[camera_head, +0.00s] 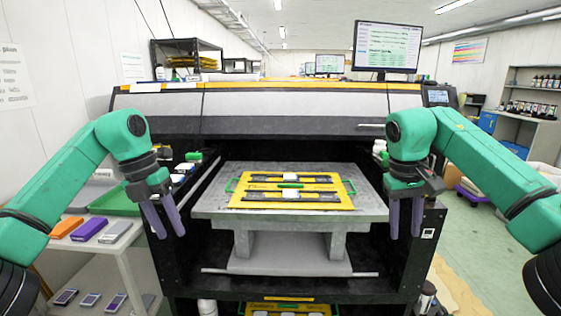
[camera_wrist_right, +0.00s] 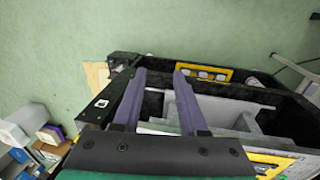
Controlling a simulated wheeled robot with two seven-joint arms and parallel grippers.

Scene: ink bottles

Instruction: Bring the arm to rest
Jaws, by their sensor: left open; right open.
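My left gripper (camera_head: 164,219) hangs down at the left front of the printer, its two purple fingers apart and nothing between them. My right gripper (camera_head: 405,217) hangs down at the right front of the printer, also open and empty. In the right wrist view the purple fingers of the right gripper (camera_wrist_right: 158,98) are apart, with the printer's frame beyond them. Both green arms come in from the sides with bent elbows. Neither gripper touches anything that I can see.
A large printer (camera_head: 270,103) stands ahead, with a grey platform (camera_head: 215,201) bearing a yellow tray (camera_head: 245,199). A white shelf cart (camera_head: 75,255) with phone-like items is at left. A monitor (camera_head: 387,46) stands above. Bottles stand on the right shelf (camera_head: 530,121). The floor at right is mostly free.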

